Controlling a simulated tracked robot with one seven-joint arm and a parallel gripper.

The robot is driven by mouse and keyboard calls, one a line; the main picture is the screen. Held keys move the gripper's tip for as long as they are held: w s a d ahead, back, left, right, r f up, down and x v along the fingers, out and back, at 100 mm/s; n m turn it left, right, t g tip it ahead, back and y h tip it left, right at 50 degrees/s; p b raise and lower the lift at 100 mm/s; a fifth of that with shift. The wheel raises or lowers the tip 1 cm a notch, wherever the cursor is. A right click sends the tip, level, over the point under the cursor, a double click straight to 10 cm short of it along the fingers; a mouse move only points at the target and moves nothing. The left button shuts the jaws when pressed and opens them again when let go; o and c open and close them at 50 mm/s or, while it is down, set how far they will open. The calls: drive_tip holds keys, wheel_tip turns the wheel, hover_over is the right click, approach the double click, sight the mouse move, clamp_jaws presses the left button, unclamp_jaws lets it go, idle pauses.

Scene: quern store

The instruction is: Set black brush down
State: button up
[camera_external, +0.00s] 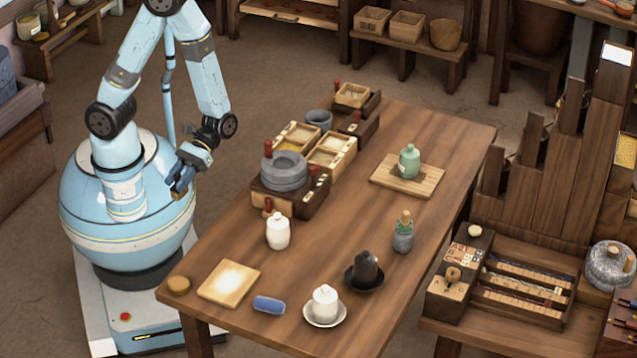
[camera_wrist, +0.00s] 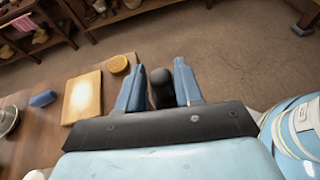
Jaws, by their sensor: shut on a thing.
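The black brush (camera_wrist: 160,90) stands between the two blue fingers of my gripper (camera_wrist: 158,66) in the wrist view, its dark rounded end showing. My gripper is shut on it. In the external view my gripper (camera_external: 180,186) is to the left of the wooden table (camera_external: 225,235), beside my body and clear of the table's edge. The brush is hard to make out there; a small brown part shows at the fingers. In the wrist view the table (camera_wrist: 40,140) lies to the left of the fingers and bare floor lies beyond them.
Near the table's left end are a round tan piece (camera_external: 178,286), a pale square board (camera_external: 228,282) and a blue block (camera_external: 269,305). A white jar (camera_external: 278,232), a stone quern (camera_external: 284,172) and a black jar (camera_external: 366,272) stand farther along. Some tabletop between them is free.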

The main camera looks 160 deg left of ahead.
drive_tip(key=w+d+f, duration=0.1)
drive_tip(key=w+f, duration=0.1)
drive_tip(key=w, duration=0.7)
drive_tip(key=w+f, duration=0.3)
drive_tip(key=w, duration=0.6)
drive_tip(key=shift+n+t, duration=0.3)
drive_tip(key=shift+d+f, duration=0.2)
drive_tip(key=shift+f, duration=3.6)
drive_tip(key=o, duration=1)
drive_tip(key=shift+o, duration=0.2)
